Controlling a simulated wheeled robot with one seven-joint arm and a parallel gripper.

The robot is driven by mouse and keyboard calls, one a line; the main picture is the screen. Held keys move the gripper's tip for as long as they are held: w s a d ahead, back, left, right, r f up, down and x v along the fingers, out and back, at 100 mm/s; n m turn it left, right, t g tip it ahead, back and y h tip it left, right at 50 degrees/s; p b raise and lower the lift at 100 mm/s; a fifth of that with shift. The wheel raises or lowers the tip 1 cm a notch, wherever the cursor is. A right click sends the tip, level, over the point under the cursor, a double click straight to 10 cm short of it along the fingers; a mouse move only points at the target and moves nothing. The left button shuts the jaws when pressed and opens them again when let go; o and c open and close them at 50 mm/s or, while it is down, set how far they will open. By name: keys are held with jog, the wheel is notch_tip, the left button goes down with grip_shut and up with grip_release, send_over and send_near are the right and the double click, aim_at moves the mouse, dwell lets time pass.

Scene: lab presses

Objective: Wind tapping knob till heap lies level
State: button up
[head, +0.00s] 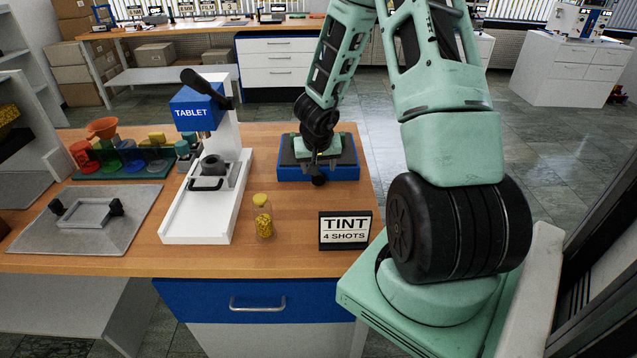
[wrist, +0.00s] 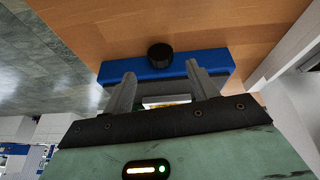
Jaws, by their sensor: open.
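The black round tapping knob (wrist: 160,55) sits on the front side of a blue-based unit (wrist: 215,57), just beyond my open fingers in the wrist view. In the head view the knob (head: 319,180) shows at the front of that unit (head: 345,172), below my gripper (head: 318,158). My gripper (wrist: 160,76) is open, its two grey fingers spread, and it does not hold the knob. A pale patch with some yellow (wrist: 166,100) shows between the fingers. My gripper hides most of it, so I cannot tell the shape of any heap.
A white and blue tablet press (head: 200,150) stands left of the unit. A jar of yellow grains (head: 264,222) and a "TINT 4 SHOTS" sign (head: 345,230) stand in front. Coloured cups (head: 125,155) and a grey tray (head: 85,220) are farther left. Bare wood lies around the jar.

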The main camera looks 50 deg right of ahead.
aim_at(319, 176)
jog(key=x, duration=0.6)
jog(key=shift+d+f, duration=0.15)
jog(key=shift+f, duration=0.15)
jog(key=c, duration=1)
jog(key=shift+w+b, duration=0.1)
jog(key=shift+b, duration=0.35)
